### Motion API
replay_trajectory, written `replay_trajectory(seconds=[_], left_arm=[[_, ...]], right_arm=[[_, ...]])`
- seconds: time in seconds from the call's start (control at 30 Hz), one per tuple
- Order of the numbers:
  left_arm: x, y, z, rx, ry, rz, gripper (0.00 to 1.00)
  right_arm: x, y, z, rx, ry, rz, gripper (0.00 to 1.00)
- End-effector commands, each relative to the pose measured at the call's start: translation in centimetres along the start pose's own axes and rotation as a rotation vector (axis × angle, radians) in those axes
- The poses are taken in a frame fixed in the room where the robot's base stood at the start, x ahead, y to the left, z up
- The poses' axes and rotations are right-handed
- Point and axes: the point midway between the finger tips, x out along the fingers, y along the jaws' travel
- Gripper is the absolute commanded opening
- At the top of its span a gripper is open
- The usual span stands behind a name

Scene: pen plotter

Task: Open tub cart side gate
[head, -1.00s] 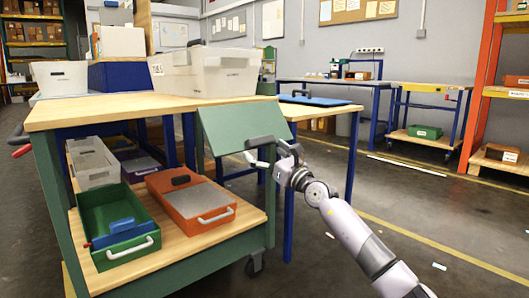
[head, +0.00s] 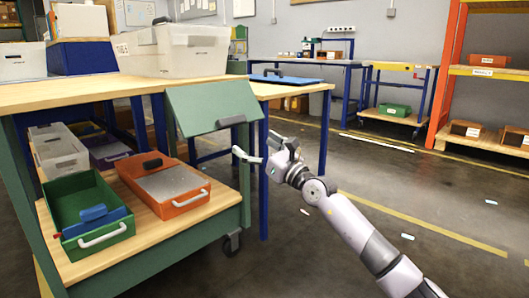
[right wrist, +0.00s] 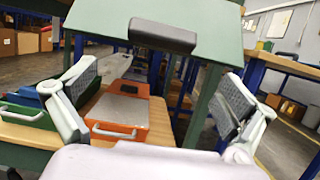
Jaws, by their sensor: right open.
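The tub cart's side gate (head: 208,103) is a green panel at the right end of the cart's wooden top, slanting down and outward from its upper edge. A dark bar handle (head: 231,122) sits near its lower edge. In the right wrist view, the gate (right wrist: 225,25) and its handle (right wrist: 164,36) are at the top, above the finger gap. My right gripper (head: 256,156) is open and empty, just below and right of the handle, apart from it. Both its spread fingers show in the right wrist view (right wrist: 162,92). My left gripper is not in view.
The lower shelf holds a green bin (head: 88,212) and an orange box (head: 165,188). A pale tub (head: 180,50) stands on top. A blue-legged table (head: 285,91) stands close behind the gate.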

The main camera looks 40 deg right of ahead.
Motion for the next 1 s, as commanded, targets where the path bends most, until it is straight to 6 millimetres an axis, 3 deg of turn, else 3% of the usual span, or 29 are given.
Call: replay_trajectory(seconds=[0.2, 0.4, 1.0], left_arm=[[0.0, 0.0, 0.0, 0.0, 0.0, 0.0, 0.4], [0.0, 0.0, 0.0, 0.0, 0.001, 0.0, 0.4], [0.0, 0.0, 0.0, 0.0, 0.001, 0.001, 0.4]], right_arm=[[-2.6, 0.0, -0.2, 0.0, 0.004, 0.001, 1.0], [-3.8, 0.0, -0.1, 0.0, 0.003, 0.001, 1.0], [-4.0, 0.0, -0.1, 0.0, 0.002, 0.0, 1.0]])
